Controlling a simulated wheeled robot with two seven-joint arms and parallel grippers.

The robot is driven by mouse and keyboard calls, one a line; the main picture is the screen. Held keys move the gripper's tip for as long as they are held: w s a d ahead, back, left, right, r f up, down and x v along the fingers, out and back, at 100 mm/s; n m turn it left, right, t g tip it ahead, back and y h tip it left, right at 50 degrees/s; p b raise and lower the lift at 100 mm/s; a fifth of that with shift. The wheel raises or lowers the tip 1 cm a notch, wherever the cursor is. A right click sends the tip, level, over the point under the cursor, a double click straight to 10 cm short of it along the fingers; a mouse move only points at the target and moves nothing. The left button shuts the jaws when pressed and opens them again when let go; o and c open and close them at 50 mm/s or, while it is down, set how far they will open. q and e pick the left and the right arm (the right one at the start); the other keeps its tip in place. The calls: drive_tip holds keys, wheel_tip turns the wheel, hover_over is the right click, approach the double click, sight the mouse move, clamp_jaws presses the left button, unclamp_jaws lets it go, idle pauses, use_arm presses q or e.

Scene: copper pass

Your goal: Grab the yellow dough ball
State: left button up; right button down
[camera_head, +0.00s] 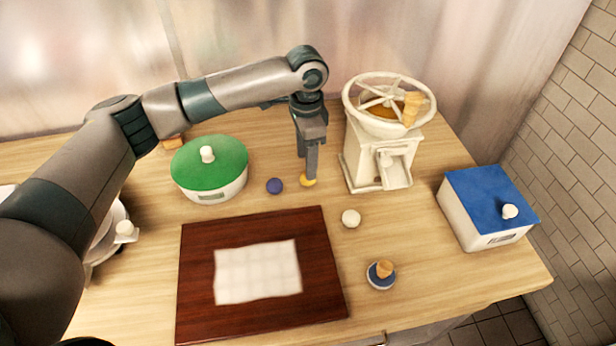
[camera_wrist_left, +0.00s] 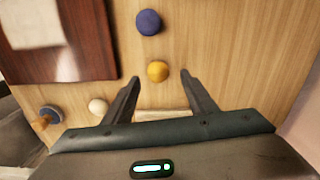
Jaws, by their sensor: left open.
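The yellow dough ball (camera_head: 308,181) lies on the wooden table, between a blue ball and a white grinder. It also shows in the left wrist view (camera_wrist_left: 157,71), just beyond the fingertips and roughly between them. My left gripper (camera_head: 311,176) points down at the ball, and its fingers partly cover the ball in the head view. In the left wrist view the left gripper (camera_wrist_left: 160,76) is open, with nothing between its fingers. My right gripper is not in view.
Close by are a blue ball (camera_head: 274,186), a white ball (camera_head: 351,218) and the grinder (camera_head: 372,160). A green-lidded pot (camera_head: 211,168), a dark red board (camera_head: 195,290) with a white cloth (camera_head: 257,271), a blue-based stamp (camera_head: 381,274) and a blue-lidded box (camera_head: 470,225) stand around.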

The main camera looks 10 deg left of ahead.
use_arm(q)
drive_tip(key=shift+s+f+p, duration=0.15)
drive_tip(key=shift+f+p, duration=0.35)
drive_tip(key=shift+f, duration=0.05)
wheel_tip(320, 180, down, 3)
drive_tip(key=shift+d+f+p, duration=0.1)
drive_tip(key=shift+d+p, duration=0.05)
drive_tip(key=shift+p, duration=0.55)
drive_tip(key=shift+f, duration=0.45)
drive_tip(key=c, duration=1.1)
drive_tip(key=shift+c, duration=0.2)
drive_tip(key=shift+r, duration=0.1)
